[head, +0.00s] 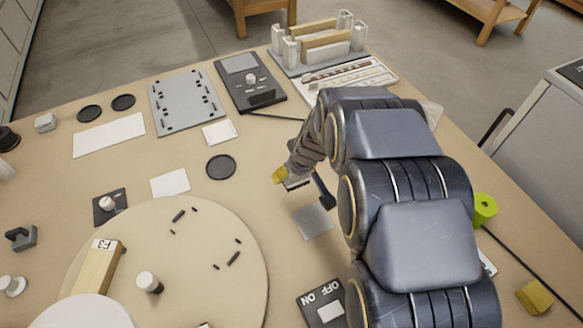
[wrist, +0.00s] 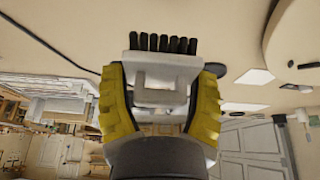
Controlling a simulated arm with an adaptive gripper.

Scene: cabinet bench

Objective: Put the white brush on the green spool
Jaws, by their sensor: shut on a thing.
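The white brush (wrist: 163,68) has a white body with a row of black bristles. In the wrist view it sits between the yellow fingers of my gripper (wrist: 162,85), which is shut on it, bristles pointing away from the palm. In the head view my gripper (head: 283,176) is over the middle of the bench, left of my arm; the brush is mostly hidden there. The green spool (head: 485,208) stands on the bench to the right of my arm, well apart from my gripper. My arm's links stand between them in the picture.
A yellow block (head: 534,297) lies at the lower right. A large round board (head: 215,240) with small parts is at the lower left. A grey square plate (head: 313,221) lies near my gripper. A rack (head: 320,50) with clear posts stands at the back. A grey cabinet (head: 545,150) is at right.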

